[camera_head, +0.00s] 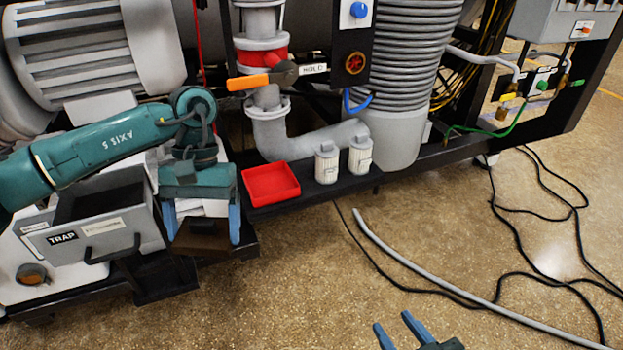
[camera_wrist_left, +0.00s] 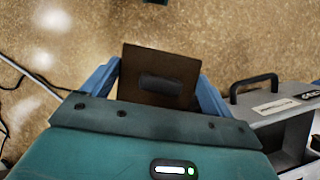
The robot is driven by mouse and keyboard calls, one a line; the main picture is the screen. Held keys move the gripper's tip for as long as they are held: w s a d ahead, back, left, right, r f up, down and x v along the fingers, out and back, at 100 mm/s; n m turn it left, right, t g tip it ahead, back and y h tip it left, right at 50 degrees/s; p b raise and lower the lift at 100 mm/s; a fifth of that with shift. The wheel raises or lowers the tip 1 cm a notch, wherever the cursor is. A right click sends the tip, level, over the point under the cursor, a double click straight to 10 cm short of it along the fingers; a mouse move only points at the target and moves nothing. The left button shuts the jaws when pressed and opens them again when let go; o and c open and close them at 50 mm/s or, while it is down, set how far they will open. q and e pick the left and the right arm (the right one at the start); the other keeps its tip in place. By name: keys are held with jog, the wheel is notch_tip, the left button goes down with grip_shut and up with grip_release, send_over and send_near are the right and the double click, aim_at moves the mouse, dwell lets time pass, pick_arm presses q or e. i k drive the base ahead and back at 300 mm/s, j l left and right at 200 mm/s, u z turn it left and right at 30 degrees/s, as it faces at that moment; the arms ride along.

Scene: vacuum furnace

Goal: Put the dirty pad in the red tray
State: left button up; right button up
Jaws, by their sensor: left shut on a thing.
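The dirty pad (camera_wrist_left: 157,77) is a brown square plate with a dark oblong patch, held between the blue fingers of my left gripper (camera_wrist_left: 160,85) in the left wrist view. In the head view my left gripper (camera_head: 202,236) points down just left of the red tray, and the brown pad (camera_head: 200,238) shows between its fingers. The red tray (camera_head: 271,184) is a shallow, empty square tray on the black frame ledge, a short way right of my left gripper. My right gripper (camera_head: 396,330) is at the bottom edge of the head view, its blue fingers apart with nothing between them.
An open grey drawer labelled TRAP (camera_head: 104,238) stands left of my left gripper. Two white filter cartridges (camera_head: 327,165) stand right of the tray, below a grey pipe elbow (camera_head: 305,142). A grey hose (camera_head: 430,276) and black cables lie on the floor.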

aim_at(271, 187)
jog(key=i+l+z, duration=0.15)
jog(key=z, duration=0.3)
jog(key=i+z, duration=0.3)
jog(key=z, duration=0.15)
jog(key=i+z, duration=0.25)
jog(key=z, duration=0.15)
jog(key=i+l, duration=0.15)
jog(key=i, duration=0.3)
jog(key=i+l+z, duration=0.1)
jog(key=i, duration=0.35)
jog(key=u, duration=0.5)
jog(key=i+l+u, duration=0.1)
jog(key=u, duration=0.35)
jog(key=i+u, duration=0.1)
jog(key=u, duration=0.4)
jog(key=l+u, duration=0.15)
jog(key=u, duration=0.3)
jog(key=i+l+u, duration=0.1)
jog(key=u, duration=0.4)
jog(key=i+j, duration=0.2)
jog(key=i, duration=0.2)
